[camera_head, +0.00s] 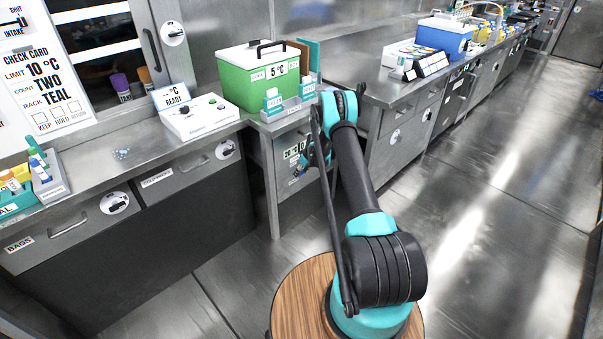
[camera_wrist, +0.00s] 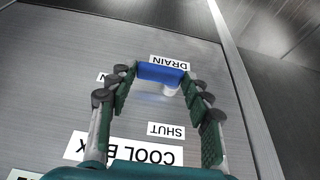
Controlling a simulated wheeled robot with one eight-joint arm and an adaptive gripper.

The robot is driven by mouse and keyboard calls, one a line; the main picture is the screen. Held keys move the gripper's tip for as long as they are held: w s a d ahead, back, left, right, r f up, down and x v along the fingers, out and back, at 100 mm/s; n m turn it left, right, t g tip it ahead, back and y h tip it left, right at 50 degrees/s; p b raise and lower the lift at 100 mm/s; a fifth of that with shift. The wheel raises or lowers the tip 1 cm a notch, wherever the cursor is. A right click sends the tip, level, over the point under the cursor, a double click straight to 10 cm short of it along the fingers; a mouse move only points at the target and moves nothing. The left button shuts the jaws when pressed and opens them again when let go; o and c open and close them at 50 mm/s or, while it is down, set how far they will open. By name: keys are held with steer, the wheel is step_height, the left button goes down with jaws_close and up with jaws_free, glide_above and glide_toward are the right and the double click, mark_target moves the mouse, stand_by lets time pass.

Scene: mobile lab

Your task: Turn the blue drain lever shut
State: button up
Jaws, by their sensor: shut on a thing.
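The blue drain lever (camera_wrist: 160,73) is a short bar lying across the wrist view, beside a DRAIN label (camera_wrist: 170,62). A whitish round piece (camera_wrist: 169,91) shows just below it. A SHUT label (camera_wrist: 166,130) and a partly covered COOL BOX label (camera_wrist: 125,150) are on the same grey panel; the lettering appears upside down. My gripper (camera_wrist: 159,76) has its fingers at both ends of the lever and is shut on it. In the head view my arm hides the lever and most of my gripper.
A green box (camera_head: 250,88) marked 5 °C stands on the counter above the panel, with teal-labelled holders (camera_head: 290,106) at the edge. A white READY device (camera_head: 200,115) is to the left. The steel floor (camera_head: 480,220) to the right is clear.

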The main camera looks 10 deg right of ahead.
steer(key=t+h, duration=0.1)
steer(key=a+t+h, duration=0.1)
steer(key=s+n+h, duration=0.1)
steer(key=h, duration=0.1)
steer(key=shift+a+r+t, duration=0.2)
steer(key=shift+r+t, duration=0.05)
steer(key=shift+t, duration=0.15)
steer(key=t+h, duration=0.2)
steer(key=a+n+t+h, duration=0.1)
steer(key=shift+s+h, duration=0.3)
steer(key=shift+s, duration=0.05)
stand_by(0.5)
steer(key=o, duration=1.2)
steer(key=shift+c, duration=0.2)
step_height(320, 180, up, 10)
steer(key=shift+f, duration=0.1)
